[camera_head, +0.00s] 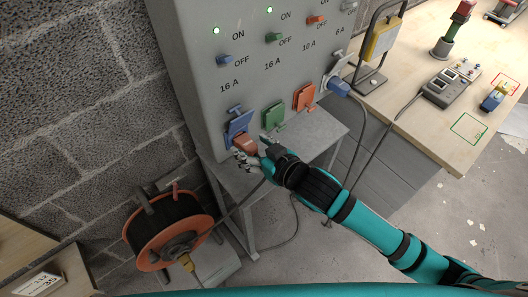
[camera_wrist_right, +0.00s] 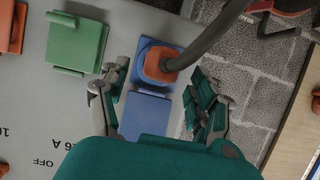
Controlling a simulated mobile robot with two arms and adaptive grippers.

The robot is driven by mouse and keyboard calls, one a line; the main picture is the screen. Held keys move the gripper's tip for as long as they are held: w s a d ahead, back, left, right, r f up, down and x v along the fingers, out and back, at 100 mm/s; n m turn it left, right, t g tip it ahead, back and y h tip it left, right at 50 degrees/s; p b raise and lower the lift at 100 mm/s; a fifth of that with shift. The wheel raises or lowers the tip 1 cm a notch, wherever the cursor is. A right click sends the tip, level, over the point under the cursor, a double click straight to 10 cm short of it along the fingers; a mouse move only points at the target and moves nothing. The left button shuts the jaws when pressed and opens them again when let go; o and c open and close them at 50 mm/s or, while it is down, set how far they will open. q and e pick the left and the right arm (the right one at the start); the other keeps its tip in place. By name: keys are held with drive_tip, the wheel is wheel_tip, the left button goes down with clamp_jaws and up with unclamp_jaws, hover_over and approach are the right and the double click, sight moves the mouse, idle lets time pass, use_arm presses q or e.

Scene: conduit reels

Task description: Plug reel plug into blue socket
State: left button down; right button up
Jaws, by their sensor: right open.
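The orange reel plug (camera_head: 245,144) is at the blue socket (camera_head: 238,125), the leftmost on the grey cabinet. In the wrist view the plug (camera_wrist_right: 160,63) sits within the blue socket frame (camera_wrist_right: 145,46), and its grey cable leads away to the upper right. The socket's blue lid (camera_wrist_right: 146,117) is open. My right gripper (camera_head: 255,153) is open, with its fingers apart on either side of the socket and lid in the wrist view (camera_wrist_right: 160,88); they do not grip the plug. How deep the plug sits is hard to tell. My left gripper is not in view.
The orange cable reel (camera_head: 206,222) stands lower left. Green (camera_head: 273,115) and orange (camera_head: 304,96) sockets are beside the blue one. A grey stand (camera_head: 262,206) is under the cabinet. A wooden bench (camera_head: 410,118) with devices is at right.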

drive_tip(key=v, duration=1.1)
drive_tip(key=shift+s, duration=0.2)
drive_tip(key=shift+d, duration=0.15)
